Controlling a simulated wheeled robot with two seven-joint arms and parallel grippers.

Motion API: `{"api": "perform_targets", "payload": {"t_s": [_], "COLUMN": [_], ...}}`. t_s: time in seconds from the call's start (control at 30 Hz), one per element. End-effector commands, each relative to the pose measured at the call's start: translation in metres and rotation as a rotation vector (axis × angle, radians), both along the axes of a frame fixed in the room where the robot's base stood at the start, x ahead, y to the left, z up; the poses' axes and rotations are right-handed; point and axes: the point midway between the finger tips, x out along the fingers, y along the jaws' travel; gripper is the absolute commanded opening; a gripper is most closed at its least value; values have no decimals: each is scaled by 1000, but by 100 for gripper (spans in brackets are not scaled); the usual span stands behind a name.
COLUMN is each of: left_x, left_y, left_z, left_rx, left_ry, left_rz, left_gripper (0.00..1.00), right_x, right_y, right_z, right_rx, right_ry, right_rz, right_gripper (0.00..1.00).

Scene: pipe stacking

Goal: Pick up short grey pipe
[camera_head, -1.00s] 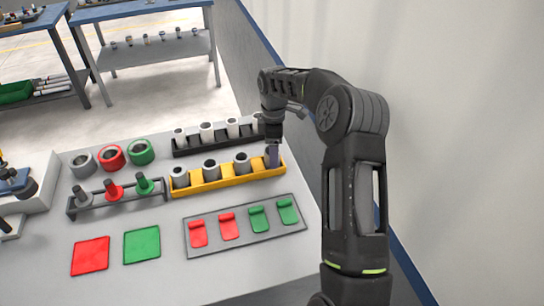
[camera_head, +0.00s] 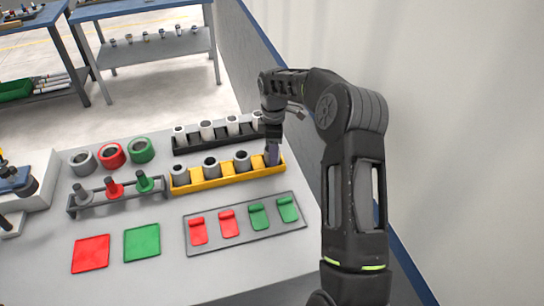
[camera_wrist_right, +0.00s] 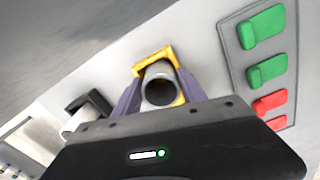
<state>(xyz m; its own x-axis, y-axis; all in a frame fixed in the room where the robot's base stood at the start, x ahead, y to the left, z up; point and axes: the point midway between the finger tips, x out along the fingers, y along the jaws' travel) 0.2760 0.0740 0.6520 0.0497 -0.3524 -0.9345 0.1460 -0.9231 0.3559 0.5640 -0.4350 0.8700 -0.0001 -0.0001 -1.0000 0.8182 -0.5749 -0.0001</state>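The short grey pipe (camera_wrist_right: 160,88) stands upright in the rightmost place of the yellow holder (camera_head: 229,181), which also shows in the right wrist view (camera_wrist_right: 153,63). My right gripper (camera_head: 272,154) points down at this place. In the right wrist view its two purple-grey fingers (camera_wrist_right: 161,92) lie on either side of the pipe's open top. They are very close to its wall, and I cannot tell whether they press on it. In the head view the fingers largely hide this pipe. Several other grey pipes (camera_head: 211,168) stand in the holder. My left gripper is not in view.
A black holder (camera_head: 208,147) with white pipes (camera_head: 207,131) stands close behind the yellow one. A grey tray (camera_head: 245,238) with red and green pieces lies in front. A peg rack (camera_head: 117,203) and several rings (camera_head: 112,155) are left. A wall rises at right.

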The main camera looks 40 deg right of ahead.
Motion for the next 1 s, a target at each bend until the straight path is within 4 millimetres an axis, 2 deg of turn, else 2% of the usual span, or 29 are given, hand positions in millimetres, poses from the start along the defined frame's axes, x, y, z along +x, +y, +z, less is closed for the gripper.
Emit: {"api": "perform_targets", "payload": {"t_s": [0.07,0.5,0.83,1.0], "left_x": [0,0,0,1], "left_y": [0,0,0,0], "left_z": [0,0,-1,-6], "left_rx": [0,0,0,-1], "left_ry": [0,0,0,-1], "left_rz": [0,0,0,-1], "left_gripper": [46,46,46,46], "right_x": [0,0,1,1], "right_y": [0,0,0,0], "right_z": [0,0,4,25], "right_rx": [0,0,-1,-1], "right_ry": [0,0,-1,-5], "right_rz": [0,0,0,1], "right_gripper": [41,5,5,5]}}
